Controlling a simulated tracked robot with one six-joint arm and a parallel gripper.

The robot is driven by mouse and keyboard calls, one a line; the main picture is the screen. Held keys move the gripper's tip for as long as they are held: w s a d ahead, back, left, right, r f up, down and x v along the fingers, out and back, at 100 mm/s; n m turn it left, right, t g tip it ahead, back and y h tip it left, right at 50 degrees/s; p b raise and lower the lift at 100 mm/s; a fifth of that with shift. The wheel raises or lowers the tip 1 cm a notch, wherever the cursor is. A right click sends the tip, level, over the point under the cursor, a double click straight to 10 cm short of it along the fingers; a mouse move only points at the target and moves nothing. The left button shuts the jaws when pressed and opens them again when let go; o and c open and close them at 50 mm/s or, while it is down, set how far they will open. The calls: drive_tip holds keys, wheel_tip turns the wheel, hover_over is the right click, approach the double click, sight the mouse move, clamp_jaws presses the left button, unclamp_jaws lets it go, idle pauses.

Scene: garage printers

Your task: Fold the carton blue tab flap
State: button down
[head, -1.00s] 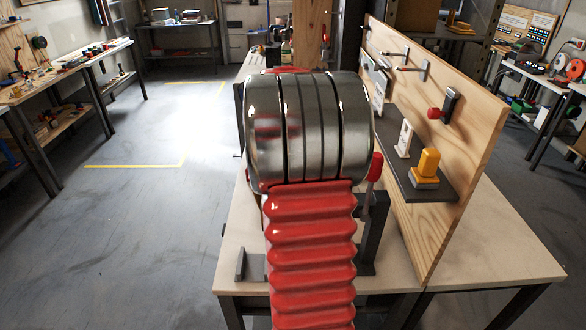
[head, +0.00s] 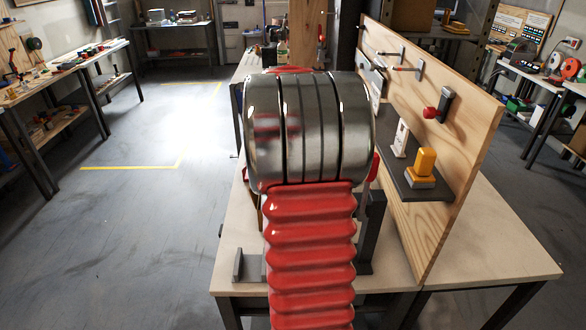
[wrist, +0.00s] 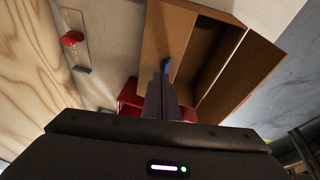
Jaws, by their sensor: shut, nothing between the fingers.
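The brown cardboard carton (wrist: 163,38) stands open in the upper middle of the wrist view. Its dark inside (wrist: 205,48) shows, and a wide brown flap (wrist: 240,76) sticks out at the right. A small blue tab (wrist: 167,64) shows right at my fingertips, beside the carton's left panel. My gripper (wrist: 161,80) is shut and empty, with its fingers pointing at the tab. I cannot tell whether they touch it. In the head view my arm hides the carton and my gripper.
The carton's bench (head: 480,262) carries a wooden tool panel (head: 455,165) on the right, with a shelf (head: 420,190) holding a yellow item (head: 424,163). A grey bracket (head: 240,265) stands at the front left. The floor (head: 130,230) on the left is clear.

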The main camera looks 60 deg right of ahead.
drive_tip(key=shift+r, duration=0.1)
drive_tip(key=shift+r, duration=0.65)
drive_tip(key=w+v, duration=0.1)
drive_tip(key=v, duration=1.1)
drive_tip(key=shift+r, duration=0.1)
